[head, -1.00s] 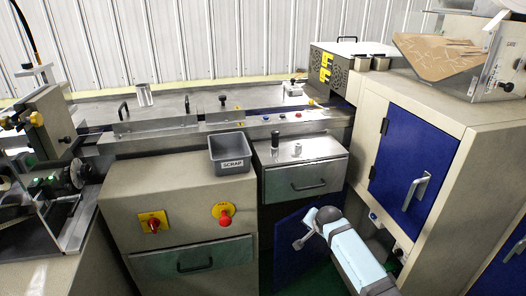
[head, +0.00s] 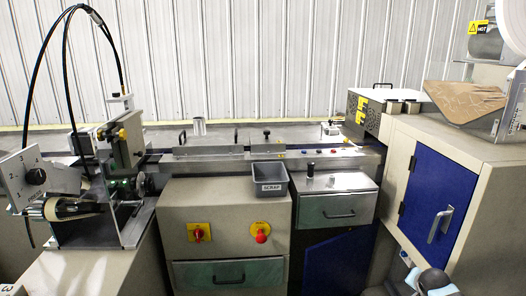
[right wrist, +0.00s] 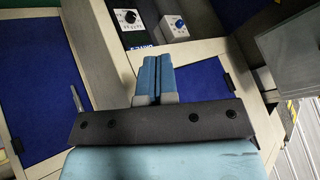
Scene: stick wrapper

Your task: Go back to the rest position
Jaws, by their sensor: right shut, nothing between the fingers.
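My right gripper (right wrist: 157,70) shows in the right wrist view. Its two blue fingers are pressed together and hold nothing. Beyond them are blue panels and two dials on the machine, with no visible contact. In the head view only a rounded grey and pale blue part of my right arm shows, at the bottom right edge in front of the cabinet; the fingers cannot be made out there. My left gripper is in neither view.
The grey scrap bin (head: 270,179) sits at the machine's front edge. The blue cabinet door (head: 437,195) is at right. A reel unit (head: 75,206) stands at left.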

